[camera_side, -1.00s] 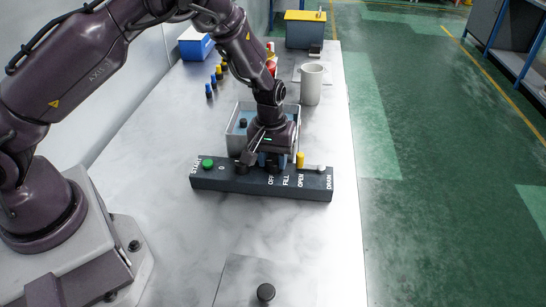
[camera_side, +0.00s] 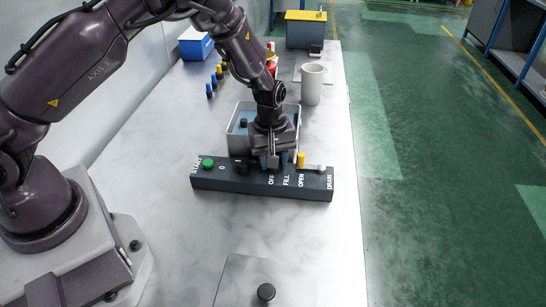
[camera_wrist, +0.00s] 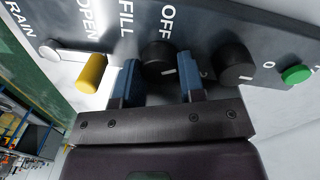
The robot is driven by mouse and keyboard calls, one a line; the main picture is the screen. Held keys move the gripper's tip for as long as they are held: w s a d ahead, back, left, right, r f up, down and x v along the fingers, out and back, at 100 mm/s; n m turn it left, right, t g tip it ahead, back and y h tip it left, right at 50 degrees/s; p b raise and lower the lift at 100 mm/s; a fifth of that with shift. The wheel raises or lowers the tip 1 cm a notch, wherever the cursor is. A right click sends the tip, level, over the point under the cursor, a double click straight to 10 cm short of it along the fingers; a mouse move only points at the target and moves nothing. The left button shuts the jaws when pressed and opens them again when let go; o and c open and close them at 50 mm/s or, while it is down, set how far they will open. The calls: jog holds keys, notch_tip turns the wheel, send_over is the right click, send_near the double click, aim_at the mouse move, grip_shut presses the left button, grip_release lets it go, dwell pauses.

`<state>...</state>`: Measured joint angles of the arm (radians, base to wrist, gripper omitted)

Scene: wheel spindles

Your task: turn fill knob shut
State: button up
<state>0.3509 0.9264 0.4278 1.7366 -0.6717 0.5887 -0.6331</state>
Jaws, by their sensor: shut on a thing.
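The dark control panel (camera_side: 262,183) lies across the table, lettered START, 0, OFF, FILL, OPEN and DRAIN. My gripper (camera_side: 272,162) is down at its right half. In the wrist view its two blue fingers (camera_wrist: 158,82) stand on either side of a black knob (camera_wrist: 158,60) beside the OFF and FILL lettering and are shut on it. The knob's short white mark shows on its face. In the side view my gripper mostly hides this knob.
Close by are a yellow post (camera_side: 300,159), a white knob (camera_side: 320,168), another black knob (camera_side: 242,167) and a green button (camera_side: 207,163). A grey bin (camera_side: 236,133) stands behind my gripper, a white mug (camera_side: 311,84) farther back. The front table is mostly clear.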

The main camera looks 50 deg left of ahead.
jog(key=o, duration=0.9)
jog(key=m, duration=0.6)
notch_tip(320, 180, up, 13)
jog(key=shift+s+r+m+t+h, duration=0.25)
jog(key=shift+s+r+m, duration=0.9)
jog(key=shift+s+r, duration=1.55)
jog(key=shift+s+r+m+t, duration=0.5)
jog(key=shift+s+r+m, duration=0.9)
jog(key=shift+s, duration=2.3)
jog(key=shift+s+r+m+t+h, duration=0.25)
jog(key=shift+s+r+m, duration=0.6)
jog(key=shift+s+r, duration=2)
